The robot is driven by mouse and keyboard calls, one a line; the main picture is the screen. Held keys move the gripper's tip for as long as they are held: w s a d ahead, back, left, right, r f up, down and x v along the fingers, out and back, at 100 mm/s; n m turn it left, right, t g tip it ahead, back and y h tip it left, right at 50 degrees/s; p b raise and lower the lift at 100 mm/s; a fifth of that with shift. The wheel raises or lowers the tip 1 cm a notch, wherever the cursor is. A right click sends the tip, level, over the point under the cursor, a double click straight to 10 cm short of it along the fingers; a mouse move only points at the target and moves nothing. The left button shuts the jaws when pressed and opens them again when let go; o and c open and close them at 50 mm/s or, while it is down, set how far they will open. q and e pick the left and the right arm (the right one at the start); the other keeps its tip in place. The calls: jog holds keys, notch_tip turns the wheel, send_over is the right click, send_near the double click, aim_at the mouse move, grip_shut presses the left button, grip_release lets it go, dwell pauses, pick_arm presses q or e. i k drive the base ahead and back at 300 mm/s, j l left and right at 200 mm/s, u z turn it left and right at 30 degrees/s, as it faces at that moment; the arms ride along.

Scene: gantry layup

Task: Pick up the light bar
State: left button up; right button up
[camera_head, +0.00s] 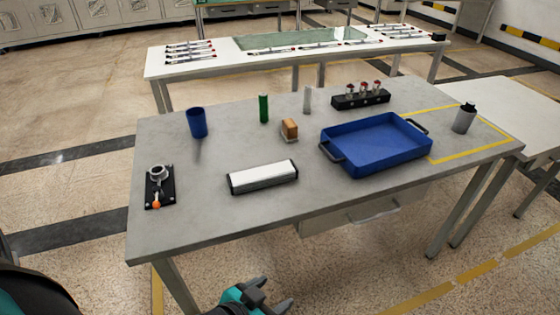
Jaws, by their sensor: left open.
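The light bar (262,177) is a white bar with black ends. It lies flat near the front edge of the grey table (230,220), left of the blue tray. My left gripper (284,296) is at the bottom of the view, below and in front of the table's front edge. Its dark fingers are apart and empty, well away from the light bar. My right gripper does not show.
A blue tray (377,164) with handles stands right of the bar. Bare tabletop surrounds the bar.

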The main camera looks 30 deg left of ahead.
aim_at(244, 181)
jog(key=i+l+u, duration=0.1)
jog(key=u, duration=0.8)
